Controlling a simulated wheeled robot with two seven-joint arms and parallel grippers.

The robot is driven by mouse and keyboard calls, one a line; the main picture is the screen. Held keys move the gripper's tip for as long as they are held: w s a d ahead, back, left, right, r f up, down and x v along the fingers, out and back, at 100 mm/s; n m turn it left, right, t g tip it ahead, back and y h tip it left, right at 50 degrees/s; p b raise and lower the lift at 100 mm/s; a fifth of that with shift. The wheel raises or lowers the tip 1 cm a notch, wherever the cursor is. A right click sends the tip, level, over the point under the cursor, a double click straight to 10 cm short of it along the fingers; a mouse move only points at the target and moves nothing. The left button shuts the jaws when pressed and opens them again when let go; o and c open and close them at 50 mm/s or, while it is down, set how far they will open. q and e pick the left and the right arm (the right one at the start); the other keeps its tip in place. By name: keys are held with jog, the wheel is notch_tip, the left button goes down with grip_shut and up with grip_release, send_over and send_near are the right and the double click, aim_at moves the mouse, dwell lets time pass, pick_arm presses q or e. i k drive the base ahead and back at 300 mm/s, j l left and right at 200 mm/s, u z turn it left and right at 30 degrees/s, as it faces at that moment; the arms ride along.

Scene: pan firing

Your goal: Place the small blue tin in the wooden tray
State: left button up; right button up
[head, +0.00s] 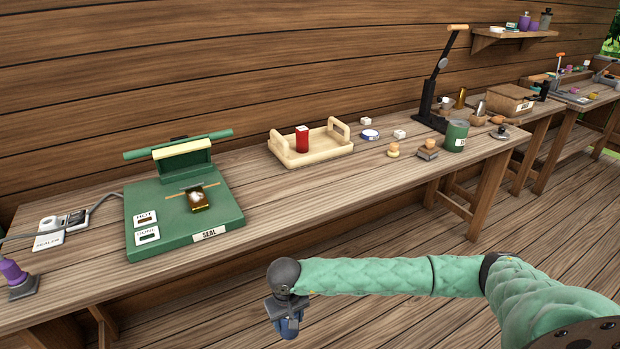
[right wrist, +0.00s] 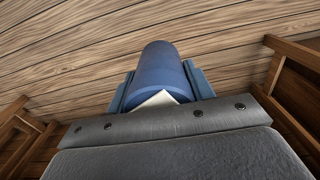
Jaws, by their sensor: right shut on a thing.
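The small blue tin (right wrist: 162,68) is between the fingers of my right gripper (right wrist: 160,88), which is shut on it. In the head view the right gripper (head: 287,312) hangs in front of the table's front edge, with the blue tin (head: 288,329) low in its fingers, partly hidden. The wooden tray (head: 318,157) stands on the table beyond it, with two raised handles. A red tin (head: 302,139) stands upright in the tray toward its left part. The right side of the tray floor looks clear. My left gripper is not in view.
A green sealer (head: 183,224) stands left of the tray, holding a small gold pouch (head: 199,199).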

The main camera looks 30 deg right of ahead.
aim_at(323, 145)
jog(key=i+l+u, duration=0.2)
jog(key=l, duration=0.8)
jog(key=l+u, duration=0.2)
jog(key=l, duration=0.8)
